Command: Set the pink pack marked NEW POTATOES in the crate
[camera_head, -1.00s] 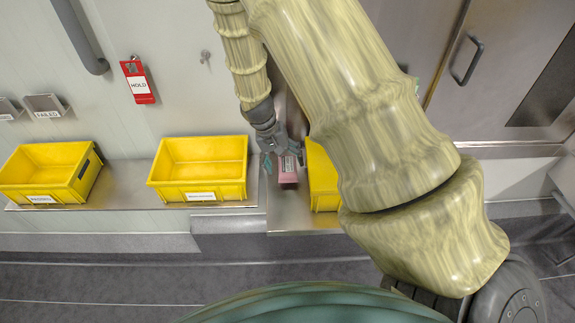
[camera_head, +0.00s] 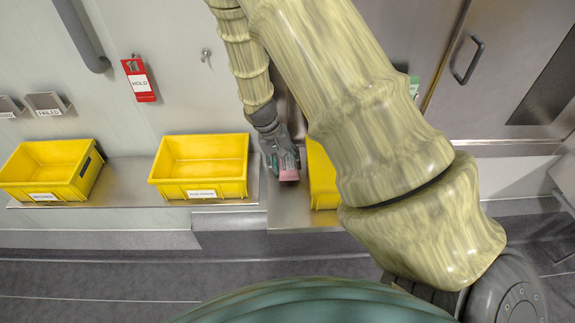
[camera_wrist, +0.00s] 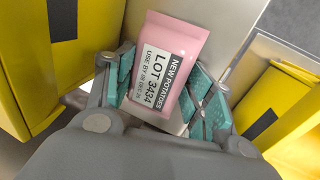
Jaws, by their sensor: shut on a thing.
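The pink pack (camera_wrist: 172,55) has a white label reading NEW POTATOES, LOT 3434. In the wrist view my gripper (camera_wrist: 168,92) is shut on it, with teal finger pads against both sides. In the head view the pink pack (camera_head: 289,175) shows below my gripper (camera_head: 283,161), over the metal ledge between two yellow crates. One yellow crate (camera_head: 203,190) stands left of my gripper and looks empty; its label is too small to read. Another yellow crate (camera_head: 322,190) stands just right, partly hidden by my arm.
A third yellow crate (camera_head: 45,190) stands at the far left of the metal ledge (camera_head: 125,190). A red HOLD tag (camera_head: 139,80) hangs on the wall. A small FAILED tray (camera_head: 46,104) is fixed at left. Yellow crate walls flank my gripper closely in the wrist view.

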